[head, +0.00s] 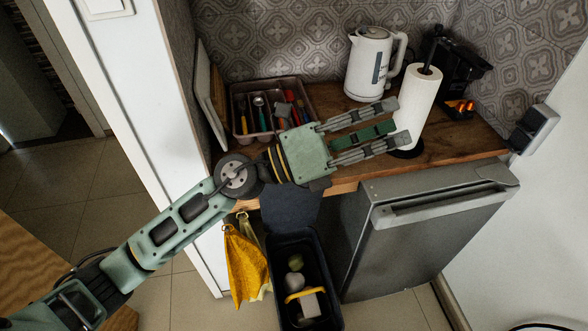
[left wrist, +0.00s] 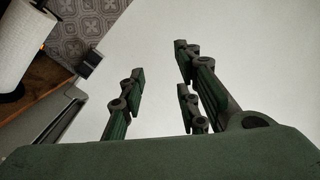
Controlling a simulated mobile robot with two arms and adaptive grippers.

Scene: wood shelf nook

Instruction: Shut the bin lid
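The dark bin (head: 272,262) stands open on the floor below the wooden counter, with several items inside. Its dark grey lid (head: 290,210) is raised at the back of the bin, against the counter front. My left gripper (head: 392,125) is above the counter, up and to the right of the lid, with its fingers spread and nothing between them. It is apart from the lid. In the left wrist view, the fingers (left wrist: 158,78) are also spread against a pale wall. The bin and lid do not show there. My right gripper is not in view.
A paper towel roll (head: 417,100) stands close to my left fingertips, with a white kettle (head: 370,62) behind. A cutlery tray (head: 303,90) sits at the counter's left. A yellow cloth (head: 246,265) hangs left of the bin; a grey dishwasher (head: 400,245) stands right.

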